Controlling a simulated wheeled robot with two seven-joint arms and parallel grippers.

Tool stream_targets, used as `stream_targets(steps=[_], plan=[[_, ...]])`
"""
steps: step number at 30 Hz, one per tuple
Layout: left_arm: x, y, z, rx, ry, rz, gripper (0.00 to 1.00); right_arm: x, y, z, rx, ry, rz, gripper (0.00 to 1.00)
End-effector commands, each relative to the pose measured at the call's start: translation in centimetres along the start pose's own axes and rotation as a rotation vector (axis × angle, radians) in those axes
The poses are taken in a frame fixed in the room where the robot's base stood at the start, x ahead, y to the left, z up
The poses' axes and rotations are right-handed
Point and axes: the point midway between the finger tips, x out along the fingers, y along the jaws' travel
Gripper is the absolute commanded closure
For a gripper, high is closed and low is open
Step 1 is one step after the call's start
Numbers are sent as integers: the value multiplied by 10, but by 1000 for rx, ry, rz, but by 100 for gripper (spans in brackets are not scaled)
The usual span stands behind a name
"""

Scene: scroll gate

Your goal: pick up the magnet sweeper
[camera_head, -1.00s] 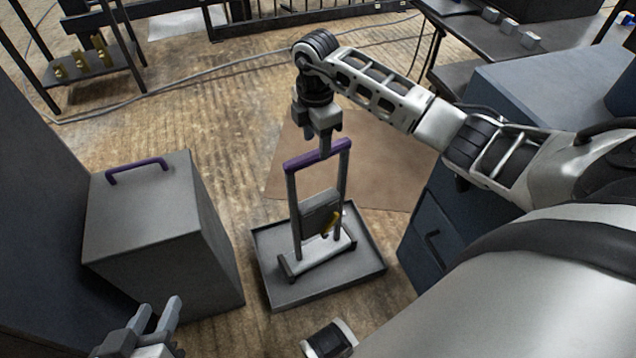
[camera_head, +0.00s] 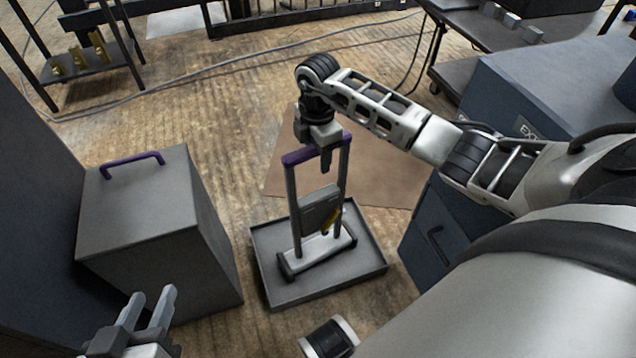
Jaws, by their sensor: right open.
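The magnet sweeper (camera_head: 318,212) stands upright in a shallow grey tray (camera_head: 345,282). It has a purple top handle (camera_head: 298,156), two grey uprights, a grey panel with a yellow lever (camera_head: 332,222), and a pale bar at its base. My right gripper (camera_head: 325,165) points down at the handle, its fingers around or just beside the purple bar; the far finger is hidden. It is open. My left gripper (camera_head: 148,308) is at the bottom left, fingers apart and empty, well away from the sweeper.
A grey box (camera_head: 140,225) with a purple handle (camera_head: 132,164) stands left of the tray. A blue cabinet (camera_head: 440,235) is close on the right. A brown sheet (camera_head: 385,170) lies behind the tray. A bench with small blocks (camera_head: 532,35) is at the back right.

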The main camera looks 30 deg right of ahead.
Motion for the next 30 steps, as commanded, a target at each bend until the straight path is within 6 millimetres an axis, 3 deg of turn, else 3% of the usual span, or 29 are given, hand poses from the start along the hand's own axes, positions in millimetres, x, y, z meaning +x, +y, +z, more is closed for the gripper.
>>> stream_targets(steps=[17, 22, 30], plan=[[0, -3, 0, -2, -3, -8, 64, 4, 0, 0, 0, -1, 0, 51], [0, -2, -1, -7, -1, -9, 64, 4, 0, 0, 1, -1, 0, 98], [0, -2, -2, -9, 0, -10, 64, 1, 2, 0, 1, 2, 7, 100]])
